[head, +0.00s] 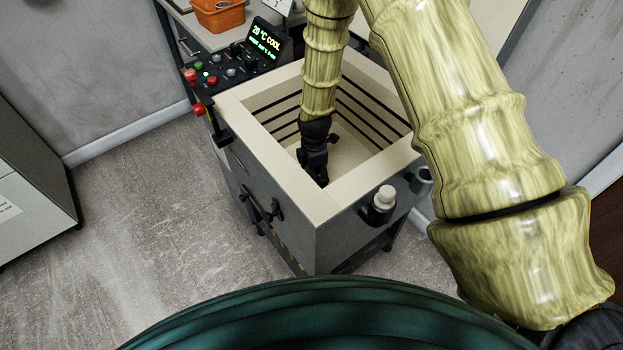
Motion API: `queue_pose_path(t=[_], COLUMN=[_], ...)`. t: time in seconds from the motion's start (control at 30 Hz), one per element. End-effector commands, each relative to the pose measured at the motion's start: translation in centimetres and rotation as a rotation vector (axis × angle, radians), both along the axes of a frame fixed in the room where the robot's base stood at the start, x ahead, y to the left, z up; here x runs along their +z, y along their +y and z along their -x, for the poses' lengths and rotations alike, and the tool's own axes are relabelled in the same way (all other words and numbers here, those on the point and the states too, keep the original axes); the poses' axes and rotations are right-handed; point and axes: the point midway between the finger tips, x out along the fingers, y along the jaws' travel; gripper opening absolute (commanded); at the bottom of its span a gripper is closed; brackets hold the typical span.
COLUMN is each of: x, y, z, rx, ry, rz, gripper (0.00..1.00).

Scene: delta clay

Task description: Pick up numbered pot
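My gripper (319,178) is black and points down inside the open top of a square kiln (236,112), close to its front inner wall. Its fingertips are small and dark and partly cut off by the kiln's cream rim, so I cannot tell whether they are open or shut or touch anything. I see no numbered pot in the head view. The part of the kiln's inside behind the front wall and below my gripper is hidden.
A control panel (240,58) with a display reading "20 °C COOL" stands at the kiln's back left. An orange container (218,14) sits on a table behind. A white bottle (383,198) is in a holder on the kiln's right side.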

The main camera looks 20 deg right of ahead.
Motion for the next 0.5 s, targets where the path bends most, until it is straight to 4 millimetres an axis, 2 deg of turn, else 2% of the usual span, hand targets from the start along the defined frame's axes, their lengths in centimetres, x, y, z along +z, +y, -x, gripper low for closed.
queue_pose_path(t=[0.03, 0.07, 0.3, 0.33, 0.5], x=[0.01, 0.01, 0.02, 0.02, 0.03], y=[0.0, 0.0, 0.0, 0.0, 0.0], z=[0.01, 0.01, 0.02, 0.02, 0.01], rx=[0.0, 0.0, 0.0, 0.0, 0.0], ry=[0.0, 0.0, 0.001, 0.001, 0.001], rz=[0.0, 0.0, 0.0, 0.0, 0.0], gripper=[0.73, 0.67, 0.24, 0.21, 0.21])
